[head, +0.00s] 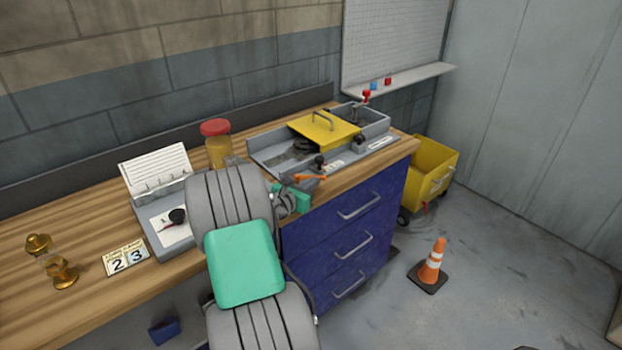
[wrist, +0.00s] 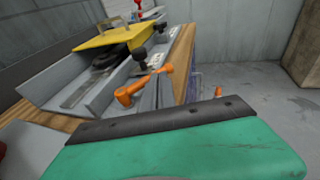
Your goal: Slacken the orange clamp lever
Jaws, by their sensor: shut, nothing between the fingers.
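The orange clamp lever (wrist: 143,86) shows clearly in the wrist view. Its round hub is at the lower left and its arm slants up to the right. It sits at the near end of the grey runout fixture (wrist: 55,104), by the bench's front edge. In the head view the lever (head: 311,178) is a small orange bar just above my gripper (head: 300,191). My gripper is green and dark, shut and empty. In the wrist view its green body with a dark strip (wrist: 165,121) fills the bottom, below the lever. Contact cannot be told; its fingertips are hard to make out.
A yellow cover (head: 325,130) and black knobs sit on the fixture. Blue drawers (head: 345,235) are below. An orange cone (head: 433,262) stands on the floor.

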